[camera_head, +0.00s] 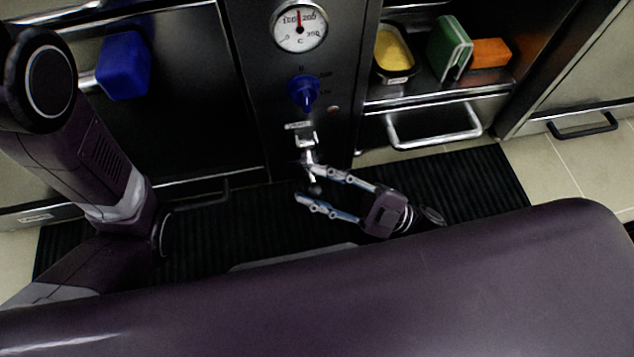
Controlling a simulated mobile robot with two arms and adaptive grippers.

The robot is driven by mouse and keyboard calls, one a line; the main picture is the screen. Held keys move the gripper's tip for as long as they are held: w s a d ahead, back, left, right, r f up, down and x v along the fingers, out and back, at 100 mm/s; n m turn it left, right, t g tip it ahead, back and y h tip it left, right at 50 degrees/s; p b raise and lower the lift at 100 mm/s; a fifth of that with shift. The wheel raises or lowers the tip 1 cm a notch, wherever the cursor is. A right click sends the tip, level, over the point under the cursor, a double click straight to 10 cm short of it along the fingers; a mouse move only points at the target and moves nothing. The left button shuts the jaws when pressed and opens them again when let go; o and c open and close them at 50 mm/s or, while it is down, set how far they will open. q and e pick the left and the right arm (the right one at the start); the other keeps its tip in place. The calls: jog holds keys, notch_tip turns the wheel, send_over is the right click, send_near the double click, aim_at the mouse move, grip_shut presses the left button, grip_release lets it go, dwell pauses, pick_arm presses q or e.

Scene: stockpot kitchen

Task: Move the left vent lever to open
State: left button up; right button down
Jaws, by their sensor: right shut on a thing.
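The left vent lever (309,157) is a small metal lever below a light bracket and label plate on the dark stove column. Its stem hangs down and ends in a dark rounded tip. My right gripper (306,182) reaches in from the right, with one finger above and one below the lever's lower end. It is shut on the lever, although its fingers look spread in this view. The exact contact is too small to make out. My left arm shows at the left, but its gripper is not in view.
A blue knob (304,90) and a round temperature gauge (299,27) sit above the lever. A black ribbed mat (480,181) covers the floor below.

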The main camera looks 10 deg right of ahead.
jog(key=shift+w+d+f+t+h, duration=0.15)
jog(key=shift+w+d+t+h, duration=0.2)
jog(key=shift+w, duration=0.2)
jog(key=c, duration=1.3)
grip_release()
jog(key=shift+a, duration=0.1)
jog(key=shift+o, duration=0.4)
jog(key=shift+f, duration=0.1)
jog(key=shift+s+a, duration=0.1)
jog(key=v, duration=0.7)
jog(key=shift+d+f, duration=0.15)
jog(key=shift+d, duration=0.15)
